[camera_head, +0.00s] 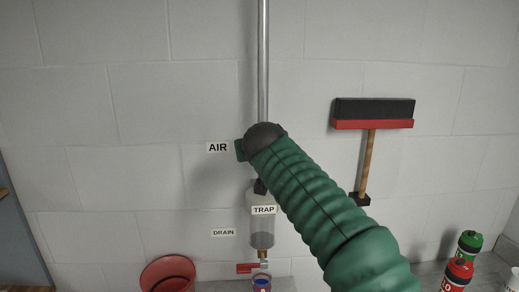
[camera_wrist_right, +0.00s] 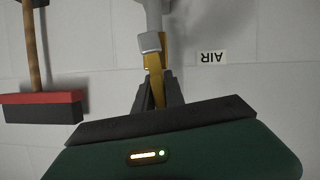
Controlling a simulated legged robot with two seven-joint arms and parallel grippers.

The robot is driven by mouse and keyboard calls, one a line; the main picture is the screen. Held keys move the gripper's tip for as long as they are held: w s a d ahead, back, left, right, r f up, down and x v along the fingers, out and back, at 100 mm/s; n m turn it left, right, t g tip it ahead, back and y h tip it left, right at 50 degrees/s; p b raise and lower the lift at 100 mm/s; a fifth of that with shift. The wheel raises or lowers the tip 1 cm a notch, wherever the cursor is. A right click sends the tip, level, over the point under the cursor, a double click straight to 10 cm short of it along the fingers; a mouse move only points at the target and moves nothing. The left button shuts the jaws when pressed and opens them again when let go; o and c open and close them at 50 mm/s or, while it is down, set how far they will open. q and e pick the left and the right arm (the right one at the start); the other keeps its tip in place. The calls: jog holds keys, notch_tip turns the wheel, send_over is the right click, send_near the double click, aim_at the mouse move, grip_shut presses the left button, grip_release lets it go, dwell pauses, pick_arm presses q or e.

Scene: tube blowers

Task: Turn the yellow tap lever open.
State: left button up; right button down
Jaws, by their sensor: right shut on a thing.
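The yellow tap lever (camera_wrist_right: 153,62) shows in the right wrist view, running from a grey fitting (camera_wrist_right: 152,42) down between my gripper's fingers. My right gripper (camera_wrist_right: 157,92) is shut on the yellow lever, with a dark finger on each side of it. In the head view my green right arm reaches up to the pipe beside the AIR label (camera_head: 218,147). There my own wrist hides the lever and the fingertips. My left gripper is in neither view.
A metal pipe (camera_head: 263,60) runs up the wall. Below are a clear TRAP bowl (camera_head: 262,228) and a red drain lever (camera_head: 248,268). A red bucket (camera_head: 165,272) is at lower left. A broom (camera_head: 373,112) hangs right; red (camera_head: 457,274) and green (camera_head: 469,242) bottles stand lower right.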

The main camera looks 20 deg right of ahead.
jog(key=shift+f, duration=0.65)
jog(key=c, duration=1.6)
grip_release()
jog(key=shift+o, duration=0.6)
jog(key=shift+w+d+r, duration=0.1)
jog(key=shift+w+r, duration=0.05)
jog(key=shift+r, duration=0.1)
